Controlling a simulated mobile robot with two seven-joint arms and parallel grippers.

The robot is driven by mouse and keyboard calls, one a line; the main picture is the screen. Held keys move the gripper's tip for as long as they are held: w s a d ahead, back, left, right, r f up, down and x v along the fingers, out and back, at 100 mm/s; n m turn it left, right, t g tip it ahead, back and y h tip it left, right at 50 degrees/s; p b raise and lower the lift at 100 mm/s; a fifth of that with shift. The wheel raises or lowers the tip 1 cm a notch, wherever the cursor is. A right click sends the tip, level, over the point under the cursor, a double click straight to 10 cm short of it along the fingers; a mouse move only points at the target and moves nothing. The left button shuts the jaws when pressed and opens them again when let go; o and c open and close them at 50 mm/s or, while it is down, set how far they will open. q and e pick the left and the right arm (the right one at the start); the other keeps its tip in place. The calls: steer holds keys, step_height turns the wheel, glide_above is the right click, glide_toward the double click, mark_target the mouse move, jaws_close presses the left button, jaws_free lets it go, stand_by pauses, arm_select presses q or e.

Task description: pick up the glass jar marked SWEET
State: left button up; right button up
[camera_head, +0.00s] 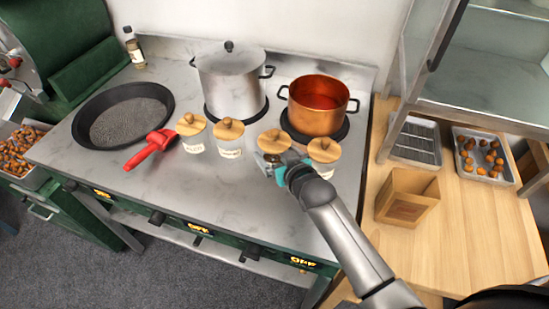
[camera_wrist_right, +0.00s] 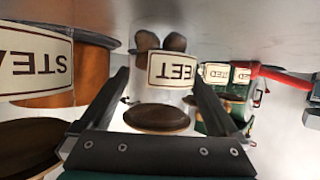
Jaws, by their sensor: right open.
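The glass jar marked SWEET shows in the right wrist view with its label (camera_wrist_right: 172,70) partly readable as "EET", a few chestnuts inside and a round wooden lid (camera_wrist_right: 157,118). In the head view it is the third jar from the left, its wooden lid (camera_head: 274,141) showing and its body mostly hidden by my right gripper (camera_head: 272,160). My right gripper is open, with one finger on each side of the jar in the wrist view (camera_wrist_right: 160,78). I cannot tell whether the fingers touch the glass. My left gripper is not in view.
Close by stand a jar labelled "STEA..." (camera_wrist_right: 35,65) and two more lidded jars (camera_head: 192,143) (camera_head: 230,148). Behind are a copper pot (camera_head: 317,117) and a steel pot (camera_head: 230,88). A box (camera_head: 405,197) stands right.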

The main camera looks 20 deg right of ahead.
steer(key=shift+w+f, duration=0.1)
steer(key=shift+w, duration=0.1)
steer(key=shift+c, duration=0.2)
steer(key=c, duration=1.3)
steer(key=shift+c, duration=0.4)
steer(key=shift+r, duration=0.25)
